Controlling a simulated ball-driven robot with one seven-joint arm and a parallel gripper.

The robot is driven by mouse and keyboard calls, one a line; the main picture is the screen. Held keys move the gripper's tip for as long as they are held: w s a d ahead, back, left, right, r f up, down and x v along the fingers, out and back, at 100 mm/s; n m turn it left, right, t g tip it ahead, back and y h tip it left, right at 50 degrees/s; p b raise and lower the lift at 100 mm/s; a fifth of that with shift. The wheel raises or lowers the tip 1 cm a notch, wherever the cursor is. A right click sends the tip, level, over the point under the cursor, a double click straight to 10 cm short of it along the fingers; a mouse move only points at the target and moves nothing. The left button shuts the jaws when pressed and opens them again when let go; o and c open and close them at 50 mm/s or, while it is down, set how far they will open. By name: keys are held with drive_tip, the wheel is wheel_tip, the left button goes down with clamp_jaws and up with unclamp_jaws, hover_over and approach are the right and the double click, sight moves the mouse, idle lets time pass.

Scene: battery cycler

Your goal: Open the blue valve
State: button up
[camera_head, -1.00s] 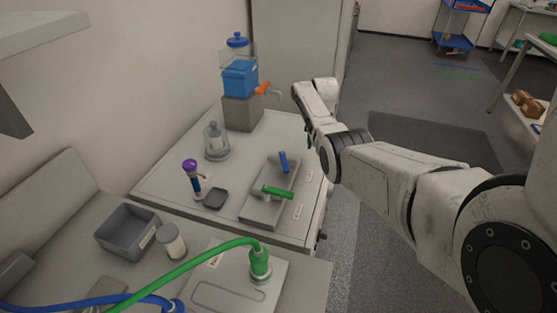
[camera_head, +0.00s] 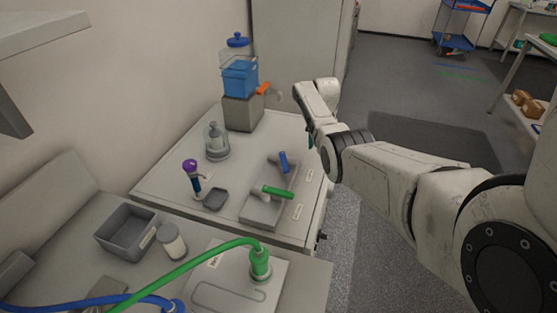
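A blue valve handle (camera_head: 283,161) stands at the far end of a grey valve panel (camera_head: 262,208) on the white cabinet top. A green handle (camera_head: 277,192) sits nearer on the same panel and lies crosswise to it. The blue handle points more along the panel. My arm comes in from the right and ends beyond and to the right of the panel. My gripper is not clearly seen; the arm's end link and the wrist hide it. Nothing of mine touches the blue handle.
A blue-lidded container with an orange tap (camera_head: 262,88) stands on a grey block (camera_head: 243,113). A glass jar (camera_head: 216,142), a purple-topped stand (camera_head: 192,175), a grey bin (camera_head: 127,232) and a white jar (camera_head: 171,241) stand left. A green hose (camera_head: 190,262) crosses the front.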

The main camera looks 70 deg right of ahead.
drive_tip(key=shift+c, duration=0.9)
wheel_tip(320, 180, up, 8)
drive_tip(key=p, duration=0.7)
drive_tip(key=shift+s, duration=0.15)
drive_tip(key=shift+s+d, duration=0.1)
